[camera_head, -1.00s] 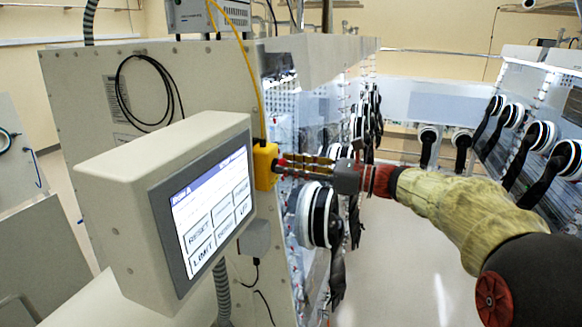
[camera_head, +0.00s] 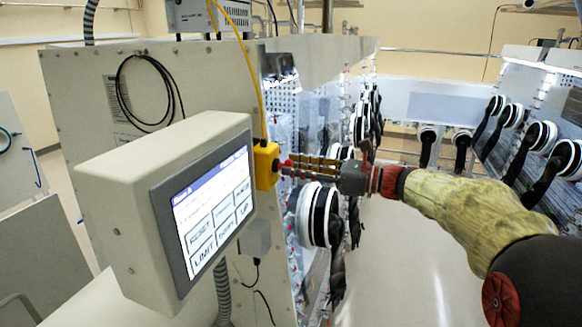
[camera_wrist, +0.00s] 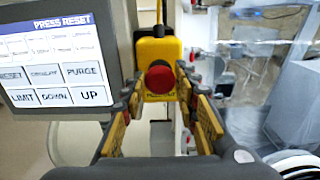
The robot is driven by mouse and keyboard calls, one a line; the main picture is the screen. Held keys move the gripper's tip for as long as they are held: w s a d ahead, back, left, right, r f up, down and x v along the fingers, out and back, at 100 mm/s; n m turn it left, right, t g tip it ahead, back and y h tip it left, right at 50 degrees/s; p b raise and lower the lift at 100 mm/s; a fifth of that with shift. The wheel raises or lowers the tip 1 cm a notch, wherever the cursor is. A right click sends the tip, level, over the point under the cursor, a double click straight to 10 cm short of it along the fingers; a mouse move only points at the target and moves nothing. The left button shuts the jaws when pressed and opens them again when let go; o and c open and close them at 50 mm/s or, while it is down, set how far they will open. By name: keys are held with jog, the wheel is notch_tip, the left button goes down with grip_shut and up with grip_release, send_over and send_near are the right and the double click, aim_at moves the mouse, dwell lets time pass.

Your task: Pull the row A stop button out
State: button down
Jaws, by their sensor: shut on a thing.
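The row A stop button is a red round knob (camera_wrist: 160,78) on a yellow box (camera_wrist: 158,50), seen head-on in the wrist view. In the head view the yellow box (camera_head: 265,166) sits at the panel's edge beside the screen, and a bit of red shows on its right face. My gripper (camera_head: 284,168) reaches it from the right. In the wrist view the yellow-padded fingers of my gripper (camera_wrist: 160,84) stand on both sides of the knob, shut on it. The exact finger contact is hard to make out.
A touch screen (camera_head: 208,212) stands close left of the box; in the wrist view this screen (camera_wrist: 62,60) reads PRESS RESET. A yellow cable (camera_head: 245,75) runs down to the box. White glove ports (camera_head: 318,214) lie just below my gripper. The aisle floor (camera_head: 400,260) is clear.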

jog(key=c, duration=1.8)
grip_release()
jog(key=shift+d, duration=0.1)
jog(key=shift+o, duration=1.1)
jog(key=shift+d, duration=0.2)
jog(key=shift+o, duration=1)
jog(key=shift+a, duration=0.15)
jog(key=v, duration=1.2)
